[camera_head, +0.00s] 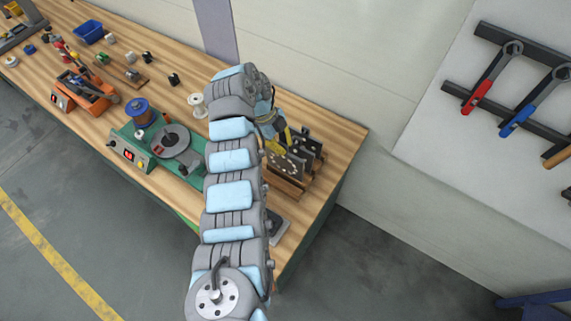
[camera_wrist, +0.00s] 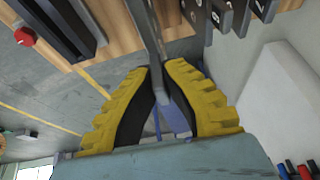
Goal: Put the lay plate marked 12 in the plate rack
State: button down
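My gripper (camera_wrist: 158,68) has yellow fingers with dark inner pads. In the wrist view its tips close on a thin grey plate (camera_wrist: 146,28), seen edge-on. No number can be read on it. In the head view my gripper (camera_head: 283,136) is at the right end of the bench, just above dark upright plates with holes (camera_head: 287,165). These stand at a wooden rack (camera_head: 287,186), partly hidden by my arm. Other plates (camera_wrist: 232,14) show at the top right of the wrist view. I cannot tell which plate is marked 12.
The wooden bench (camera_head: 340,135) holds a green machine (camera_head: 160,140) with a blue spool, a white spool (camera_head: 198,104), an orange device (camera_head: 85,93) and a blue bin (camera_head: 90,32). A dark flat item (camera_head: 278,228) lies near the front edge. Wrenches (camera_head: 490,80) hang on the wall.

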aim_at(283, 166)
jog(key=shift+f, duration=3.25)
jog(key=c, duration=1.2)
grip_release()
jog(key=shift+c, duration=0.2)
